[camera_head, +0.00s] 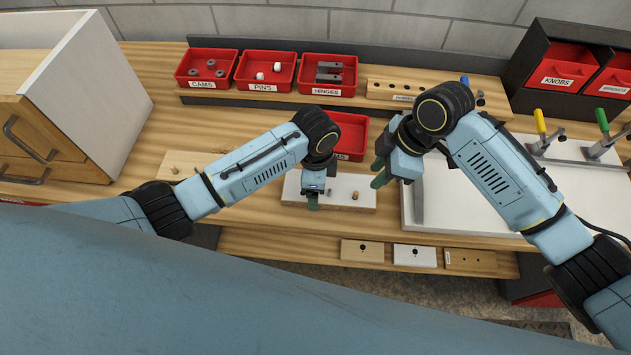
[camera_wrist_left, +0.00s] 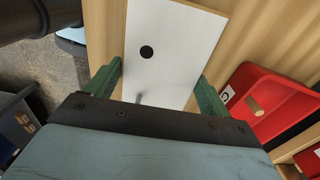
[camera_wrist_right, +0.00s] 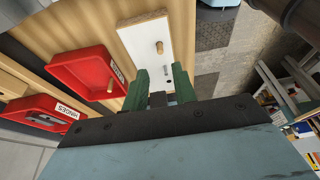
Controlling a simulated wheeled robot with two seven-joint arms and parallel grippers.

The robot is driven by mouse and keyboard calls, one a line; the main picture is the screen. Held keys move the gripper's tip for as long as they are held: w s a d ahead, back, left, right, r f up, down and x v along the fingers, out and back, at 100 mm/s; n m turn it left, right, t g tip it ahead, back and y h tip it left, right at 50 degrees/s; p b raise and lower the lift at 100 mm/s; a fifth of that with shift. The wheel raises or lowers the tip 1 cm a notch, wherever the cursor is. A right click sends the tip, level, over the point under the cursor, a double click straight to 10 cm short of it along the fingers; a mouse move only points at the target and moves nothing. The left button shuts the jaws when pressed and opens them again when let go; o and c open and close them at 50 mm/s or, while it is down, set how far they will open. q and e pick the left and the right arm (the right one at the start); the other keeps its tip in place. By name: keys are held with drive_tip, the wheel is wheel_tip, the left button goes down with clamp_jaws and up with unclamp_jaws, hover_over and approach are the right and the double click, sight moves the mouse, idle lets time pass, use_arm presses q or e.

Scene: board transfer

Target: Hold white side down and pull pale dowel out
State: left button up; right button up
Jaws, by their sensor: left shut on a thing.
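The white side (camera_head: 340,183) is a flat white board with wooden edges, lying on the bench in the head view. My left gripper (camera_head: 312,200) is over its left part, its green fingers on either side of the board in the left wrist view. The pale dowel (camera_head: 355,195) stands up from the right part of the board; it also shows in the right wrist view (camera_wrist_right: 159,47). A small grey pin (camera_wrist_right: 166,71) and a dark hole (camera_wrist_right: 178,68) are nearer the left end. My right gripper (camera_head: 382,173) is open above and right of the board, apart from the dowel.
A red bin (camera_head: 352,134) stands just behind the board; a dowel (camera_wrist_right: 110,87) lies in it. Red bins of cams (camera_head: 207,67), pins and hinges are farther back. A white panel (camera_head: 450,215) lies to the right. A wooden board (camera_head: 205,161) lies to the left.

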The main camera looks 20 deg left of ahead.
sight(359, 193)
drive_tip(key=shift+x, duration=4.55)
clamp_jaws()
